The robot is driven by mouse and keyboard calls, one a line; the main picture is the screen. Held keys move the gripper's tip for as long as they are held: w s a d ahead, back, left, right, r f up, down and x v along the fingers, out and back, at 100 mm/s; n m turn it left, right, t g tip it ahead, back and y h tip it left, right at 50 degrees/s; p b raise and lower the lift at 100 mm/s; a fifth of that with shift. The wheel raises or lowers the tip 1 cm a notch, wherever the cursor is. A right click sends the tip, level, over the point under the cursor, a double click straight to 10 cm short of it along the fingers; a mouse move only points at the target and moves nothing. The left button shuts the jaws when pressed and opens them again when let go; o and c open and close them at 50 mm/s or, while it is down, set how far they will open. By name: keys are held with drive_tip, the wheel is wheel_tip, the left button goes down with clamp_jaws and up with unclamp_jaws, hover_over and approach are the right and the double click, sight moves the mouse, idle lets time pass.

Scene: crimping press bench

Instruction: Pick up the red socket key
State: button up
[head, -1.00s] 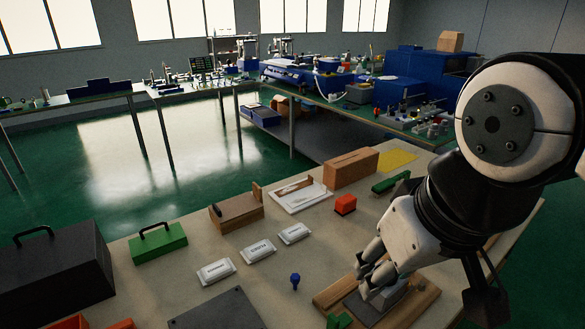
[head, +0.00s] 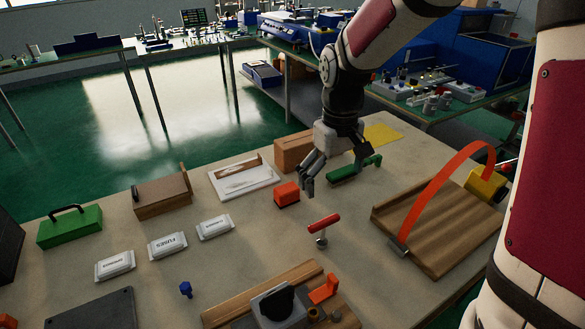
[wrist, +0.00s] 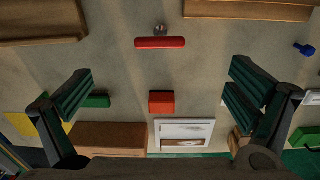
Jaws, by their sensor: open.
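The red socket key (head: 324,225) has a red crossbar handle above a short metal socket and stands on the bench right of the middle. In the wrist view the red socket key (wrist: 160,43) shows as a red bar at the top centre, its metal end above it. My gripper (head: 336,178) is open and empty, pointing down behind the key on the far side of the bench. In the wrist view my gripper's fingers (wrist: 162,80) are spread wide, with the key beyond them and an orange-red block between them.
The orange-red block (head: 287,194) and a green tool (head: 354,168) lie near my gripper. A wooden board with an orange arched lever (head: 445,185) stands right of the key. A wooden fixture (head: 230,312) is in front. White labelled packs (head: 167,246) lie left.

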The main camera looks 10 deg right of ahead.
sight(324, 221)
drive_tip(key=f, duration=0.3)
drive_tip(key=w+f, duration=0.1)
drive_tip(key=f, duration=0.7)
drive_tip(key=shift+w+a, duration=0.1)
drive_tip(key=shift+w, duration=0.3)
drive_tip(key=shift+f, duration=2.85)
drive_tip(key=shift+c, duration=0.6)
drive_tip(key=c, duration=1.2)
